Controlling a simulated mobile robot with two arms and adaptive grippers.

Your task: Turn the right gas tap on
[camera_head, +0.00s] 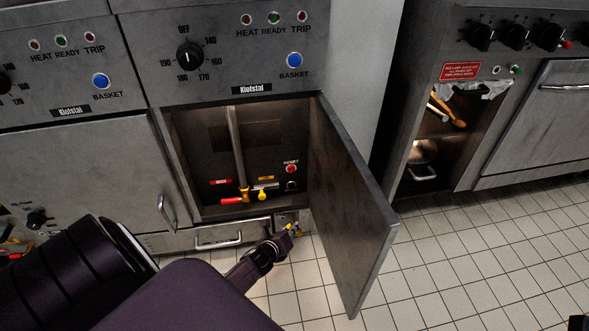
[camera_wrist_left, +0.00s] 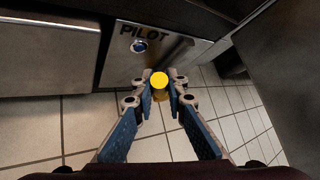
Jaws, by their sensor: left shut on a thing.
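The right gas tap has a yellow round end (camera_wrist_left: 159,80), seen between my fingertips in the left wrist view. In the head view a bit of yellow (camera_head: 290,228) shows at the fingertips, below the open cabinet of the right fryer. My left gripper (camera_head: 288,232) is shut on the tap. In the left wrist view its two blue-padded fingers (camera_wrist_left: 160,92) close on either side of the yellow end. A PILOT panel (camera_wrist_left: 148,55) with a round knob is just behind. The tap's body is mostly hidden by the fingers. My right gripper cannot be made out.
The cabinet door (camera_head: 355,210) stands open to the right of my left gripper. Inside the cabinet are a red-handled valve (camera_head: 232,201) and a red reset button (camera_head: 291,169). A range (camera_head: 540,125) stands further right. Tiled floor (camera_head: 460,270) is clear between.

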